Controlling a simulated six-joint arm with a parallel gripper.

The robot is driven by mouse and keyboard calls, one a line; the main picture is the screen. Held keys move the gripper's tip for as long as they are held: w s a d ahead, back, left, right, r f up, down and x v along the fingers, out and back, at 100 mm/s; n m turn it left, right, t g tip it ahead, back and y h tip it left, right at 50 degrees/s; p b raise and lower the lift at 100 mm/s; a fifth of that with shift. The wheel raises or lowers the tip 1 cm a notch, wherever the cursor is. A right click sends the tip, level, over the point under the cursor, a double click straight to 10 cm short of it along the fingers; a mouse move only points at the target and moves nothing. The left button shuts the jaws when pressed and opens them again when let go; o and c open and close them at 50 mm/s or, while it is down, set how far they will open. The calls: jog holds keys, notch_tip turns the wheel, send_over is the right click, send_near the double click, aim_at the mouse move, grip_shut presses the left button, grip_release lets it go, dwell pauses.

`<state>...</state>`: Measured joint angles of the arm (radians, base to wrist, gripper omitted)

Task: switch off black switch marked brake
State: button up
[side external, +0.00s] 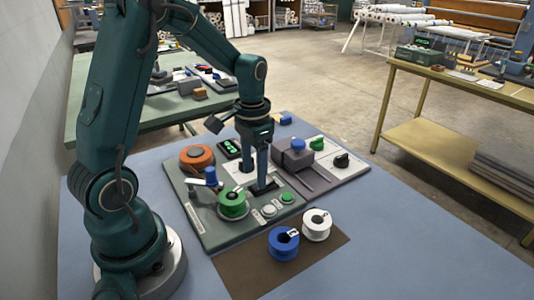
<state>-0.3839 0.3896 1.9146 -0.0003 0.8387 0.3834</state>
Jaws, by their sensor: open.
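A black switch-like knob (341,160) sits at the right end of the control board, on a pale plate. Any lettering by it is too small to read, so I cannot tell whether it is the one marked brake. My gripper (257,176) points down over the middle of the grey-green panel (213,233), left of the black knob and apart from it. Its jaws are open, with nothing seen between them. The fingers partly hide the panel area behind them.
A green knob (317,143) and a blue knob (298,145) are near the black one.

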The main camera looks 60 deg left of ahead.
jog(key=shift+f, duration=1.45)
grip_shut()
jog(key=shift+w, duration=0.1)
jog(key=shift+w+r+g, duration=0.15)
jog(key=shift+w+g, duration=0.2)
jog(key=shift+g, duration=0.85)
jog(key=shift+w+r+g, duration=0.15)
jog(key=shift+w+g, duration=0.2)
jog(key=shift+g, duration=0.85)
grip_release()
